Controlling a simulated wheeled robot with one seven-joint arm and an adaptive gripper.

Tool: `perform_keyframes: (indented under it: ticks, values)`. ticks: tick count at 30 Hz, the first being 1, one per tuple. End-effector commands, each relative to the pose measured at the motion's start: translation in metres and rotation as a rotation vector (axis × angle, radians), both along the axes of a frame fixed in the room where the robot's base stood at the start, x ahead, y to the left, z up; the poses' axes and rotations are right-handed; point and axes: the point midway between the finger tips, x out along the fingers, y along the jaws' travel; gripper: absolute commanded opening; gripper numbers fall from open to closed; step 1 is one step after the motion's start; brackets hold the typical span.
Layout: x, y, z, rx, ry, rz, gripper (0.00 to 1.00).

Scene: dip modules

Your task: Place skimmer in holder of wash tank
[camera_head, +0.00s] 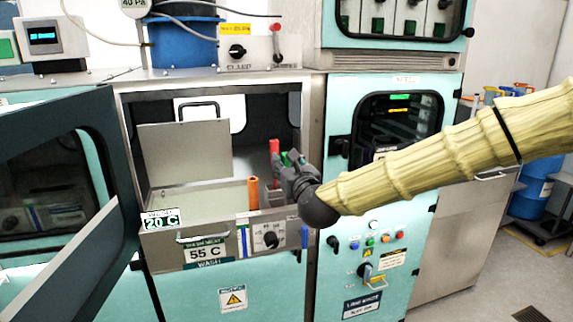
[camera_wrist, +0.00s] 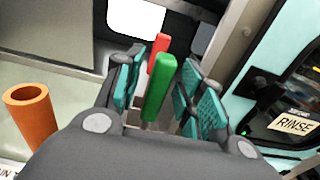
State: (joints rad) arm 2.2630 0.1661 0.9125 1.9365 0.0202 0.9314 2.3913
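The wash tank (camera_head: 205,196) is an open steel basin behind a swung-open door, with a "WASH" label on its front. A green upright handle (camera_wrist: 159,88) stands between the fingers of my gripper (camera_wrist: 158,95), with a visible gap on each side. A red handle (camera_wrist: 157,52) stands just beyond it; it also shows in the head view (camera_head: 274,148). An orange hollow tube (camera_wrist: 30,108) stands left of my gripper, at the tank's front edge in the head view (camera_head: 253,193). My gripper is open. I cannot tell which handle is the skimmer's; the lower ends are hidden.
The open door (camera_head: 60,170) stands to the left of the tank. A steel panel (camera_head: 185,152) rises inside the tank. The rinse cabinet (camera_head: 395,130) with its dark window is close on the right. A steel post (camera_head: 312,110) borders the opening.

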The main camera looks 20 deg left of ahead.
Motion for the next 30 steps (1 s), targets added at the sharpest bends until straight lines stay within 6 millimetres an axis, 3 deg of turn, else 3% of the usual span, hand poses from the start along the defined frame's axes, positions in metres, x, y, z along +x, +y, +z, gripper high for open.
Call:
perform_keyframes:
  ticks: [21,30]
  values:
    - [-0.086,-0.058,0.0,0.001,-0.001,0.001,0.39]
    - [-0.1,-0.067,0.001,0.0,0.0,0.0,0.39]
